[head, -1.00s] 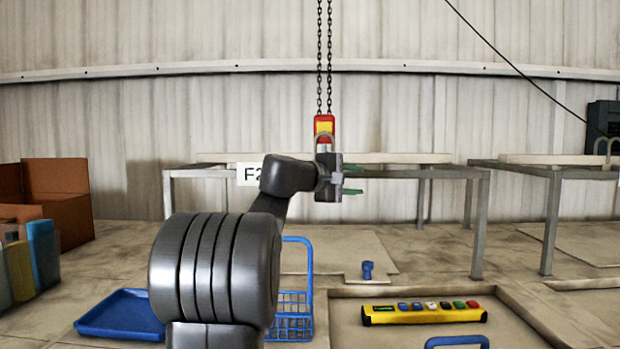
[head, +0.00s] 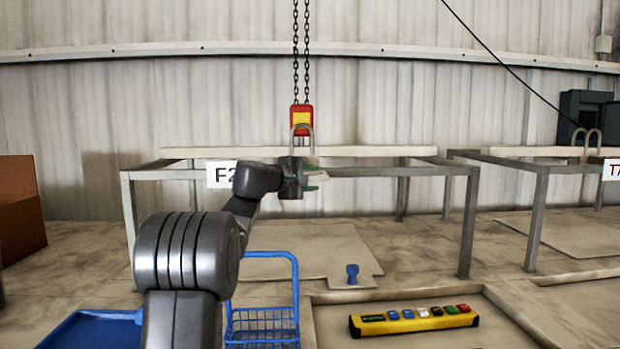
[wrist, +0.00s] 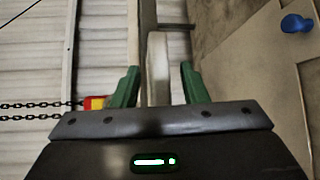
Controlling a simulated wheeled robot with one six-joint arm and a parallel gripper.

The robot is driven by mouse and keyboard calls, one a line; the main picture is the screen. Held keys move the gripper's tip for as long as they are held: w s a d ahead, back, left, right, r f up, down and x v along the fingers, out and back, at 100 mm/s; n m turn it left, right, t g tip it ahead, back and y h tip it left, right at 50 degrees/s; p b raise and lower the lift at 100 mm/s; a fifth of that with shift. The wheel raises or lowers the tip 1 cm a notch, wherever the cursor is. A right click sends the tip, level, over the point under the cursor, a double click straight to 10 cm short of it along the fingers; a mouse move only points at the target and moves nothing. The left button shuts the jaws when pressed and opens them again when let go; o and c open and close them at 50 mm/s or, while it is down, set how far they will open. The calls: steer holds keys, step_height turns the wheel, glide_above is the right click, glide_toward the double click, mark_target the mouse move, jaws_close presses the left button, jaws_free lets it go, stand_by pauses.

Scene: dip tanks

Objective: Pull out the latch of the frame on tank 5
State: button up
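My gripper (head: 317,178) is in front of the crossbeam of the middle metal stand. Its green fingers are apart, and in the wrist view my gripper (wrist: 160,70) is open. A pale bar (wrist: 158,65) shows between the fingers there, with a gap on both sides; I cannot tell whether it is the latch. A grey shackle (head: 302,130) stands above my gripper at a red and yellow hoist block (head: 301,118), which hangs on chains. No sign for tank 5 can be read, and I cannot pick out its frame or latch.
A blue peg (head: 352,273) stands on a flat plate. A yellow control box (head: 415,319) lies at front right. A blue wire basket (head: 264,325) and a blue tray (head: 80,332) are at front left.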

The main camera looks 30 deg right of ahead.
jaws_close()
steer(key=shift+s+a+f+b, duration=0.1)
steer(key=shift+s+f+b, duration=0.1)
steer(key=shift+b, duration=0.1)
steer(key=s+a+b, duration=0.3)
steer(key=s+b, duration=0.1)
steer(key=s, duration=0.2)
steer(key=shift+a+r, duration=0.15)
steer(key=shift+r, duration=0.05)
jaws_free()
